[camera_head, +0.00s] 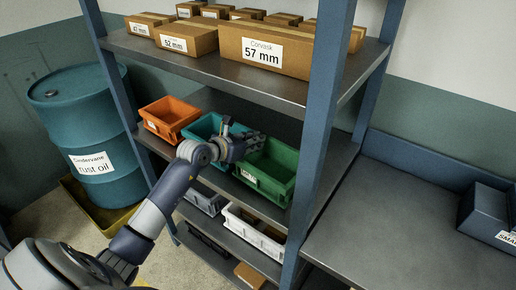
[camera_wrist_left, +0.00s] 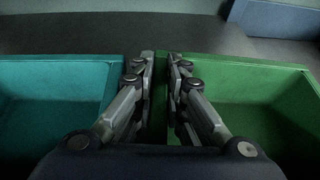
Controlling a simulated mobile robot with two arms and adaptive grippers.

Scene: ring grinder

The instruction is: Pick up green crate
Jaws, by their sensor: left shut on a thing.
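The green crate (camera_head: 265,183) stands on the middle shelf of the blue rack, at the right end of a row of crates. My left gripper (camera_head: 252,141) reaches in from the left, over the gap between the teal crate (camera_head: 203,128) and the green crate. The teal crate (camera_wrist_left: 60,68) is close against the outer finger. Both crates look empty where I see inside. My right gripper is not in view.
An orange crate (camera_head: 170,114) stands left of the teal one. The rack's blue post (camera_head: 318,130) is just right of the green crate. Cardboard boxes (camera_head: 262,55) fill the upper shelf. A white crate (camera_head: 254,232) is below. A grey table (camera_head: 420,215) is at right.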

